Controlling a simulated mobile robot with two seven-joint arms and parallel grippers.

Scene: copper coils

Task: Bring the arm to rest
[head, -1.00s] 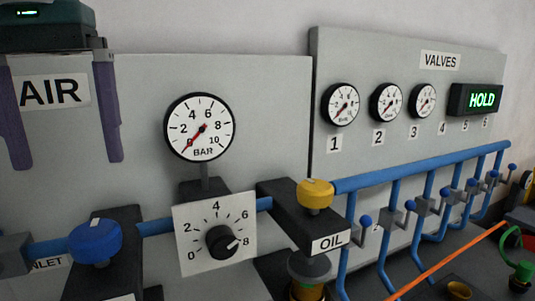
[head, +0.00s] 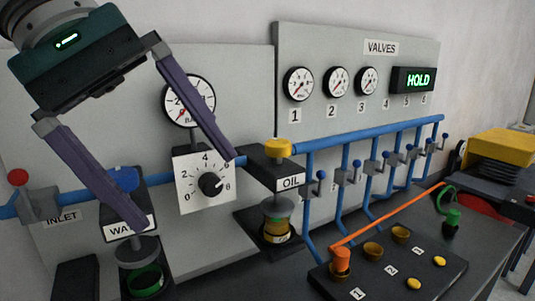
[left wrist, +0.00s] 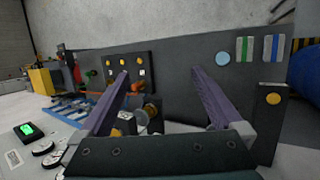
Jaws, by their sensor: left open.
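My left gripper (head: 188,193) comes in from the upper left of the head view. Its two purple fingers are spread wide with nothing between them, and they slant down to the right. One fingertip shows in front of the blue water cap and label, the other beside the dial plate (head: 205,180). The fingers partly cover the bar gauge (head: 188,98). In the left wrist view the open fingers (left wrist: 160,70) point toward a dark board (left wrist: 180,65). I cannot tell whether they touch anything. My right gripper is in neither view.
A valve panel (head: 350,62) with small gauges and a lit HOLD display (head: 413,80) stands behind. A blue pipe (head: 375,133) with levered branches runs along it. A black block with brass cups (head: 440,272) lies at the lower right. A yellow-topped thing (head: 502,147) stands far right.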

